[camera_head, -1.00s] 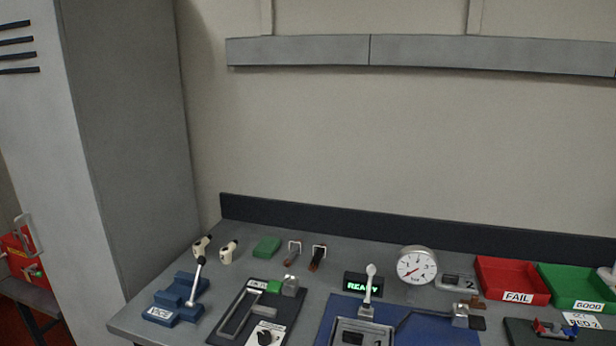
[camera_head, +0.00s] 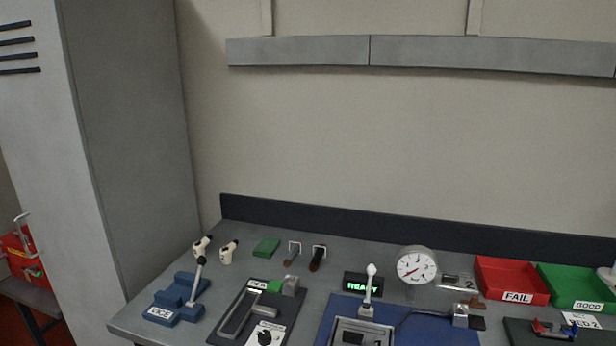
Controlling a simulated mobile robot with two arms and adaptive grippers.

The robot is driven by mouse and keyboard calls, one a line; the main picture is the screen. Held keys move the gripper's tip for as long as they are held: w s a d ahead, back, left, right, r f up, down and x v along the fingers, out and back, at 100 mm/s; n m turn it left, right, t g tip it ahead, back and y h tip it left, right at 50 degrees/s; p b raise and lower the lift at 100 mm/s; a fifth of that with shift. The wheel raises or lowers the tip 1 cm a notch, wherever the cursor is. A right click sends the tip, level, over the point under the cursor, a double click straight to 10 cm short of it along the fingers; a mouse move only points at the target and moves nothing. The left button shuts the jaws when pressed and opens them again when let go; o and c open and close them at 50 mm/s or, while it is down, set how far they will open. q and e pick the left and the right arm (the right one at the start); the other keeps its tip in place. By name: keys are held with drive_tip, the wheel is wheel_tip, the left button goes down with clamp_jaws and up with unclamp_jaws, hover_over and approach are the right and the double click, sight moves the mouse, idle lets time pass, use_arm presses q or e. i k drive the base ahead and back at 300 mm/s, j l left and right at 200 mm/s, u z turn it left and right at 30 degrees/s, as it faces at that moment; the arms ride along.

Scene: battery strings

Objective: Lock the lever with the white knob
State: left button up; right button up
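Neither of my grippers is in view, and nothing touches either lever. The bottom edge of the view cuts off the front of the blue mat.
A lit READY display (camera_head: 362,285) and a round gauge (camera_head: 416,266) stand near the mat. A black plate with a grey frame (camera_head: 237,315) lies between vice and mat. Red FAIL (camera_head: 512,281) and green GOOD (camera_head: 580,287) trays sit right. A red box (camera_head: 22,262) is far left.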

sight(371, 271)
drive_tip(key=i+l+u, duration=0.15)
drive_tip(key=l+u, duration=0.15)
drive_tip(key=l, duration=0.4)
drive_tip(key=l+u, duration=0.35)
drive_tip(key=l, duration=0.4)
drive_tip(key=i, duration=0.05)
